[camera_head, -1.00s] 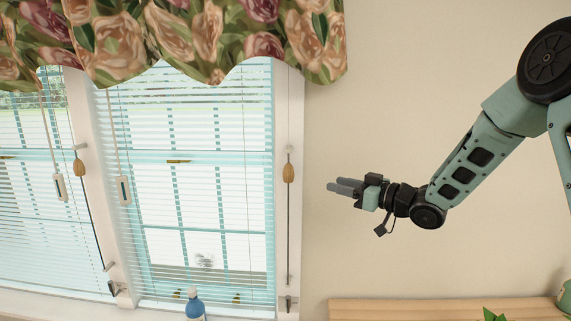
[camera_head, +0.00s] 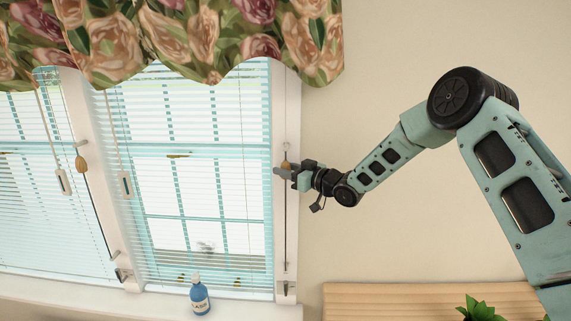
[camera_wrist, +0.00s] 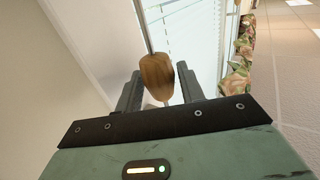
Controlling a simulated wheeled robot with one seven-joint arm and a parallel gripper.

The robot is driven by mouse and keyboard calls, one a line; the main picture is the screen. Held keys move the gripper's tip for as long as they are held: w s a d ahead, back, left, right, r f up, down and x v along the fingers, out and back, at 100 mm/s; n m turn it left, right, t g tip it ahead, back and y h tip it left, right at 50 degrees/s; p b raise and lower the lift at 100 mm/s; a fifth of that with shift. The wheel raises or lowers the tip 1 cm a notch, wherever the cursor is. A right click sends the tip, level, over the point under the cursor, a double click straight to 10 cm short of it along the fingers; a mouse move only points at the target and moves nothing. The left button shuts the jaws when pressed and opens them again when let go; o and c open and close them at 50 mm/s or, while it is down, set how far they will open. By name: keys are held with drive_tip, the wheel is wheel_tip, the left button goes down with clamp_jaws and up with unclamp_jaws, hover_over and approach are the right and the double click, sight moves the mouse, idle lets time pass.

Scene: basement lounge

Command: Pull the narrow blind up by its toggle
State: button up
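A slatted blind (camera_head: 190,130) covers the right window and hangs lowered to near the sill. Its wooden toggle (camera_wrist: 157,77) hangs on a cord at the window's right frame; in the head view the toggle is mostly hidden by my gripper (camera_head: 282,172). In the wrist view my gripper (camera_wrist: 160,88) is open, with one finger on each side of the toggle. A gap shows on at least the right side; whether either finger touches the toggle I cannot tell.
A second lowered blind (camera_head: 35,200) is on the left, with its own wooden toggle (camera_head: 81,164). A blue bottle (camera_head: 199,298) stands on the sill. A floral valance (camera_head: 200,40) hangs above. A wooden surface (camera_head: 400,300) and a plant (camera_head: 480,308) are below my arm.

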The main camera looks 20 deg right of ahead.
sight(286, 271)
drive_tip(key=shift+w+a, duration=0.2)
clamp_jaws()
wheel_tip(286, 271, down, 36)
drive_tip(key=b, duration=3.1)
drive_tip(key=shift+s+r, duration=0.1)
drive_tip(key=shift+r, duration=0.05)
unclamp_jaws()
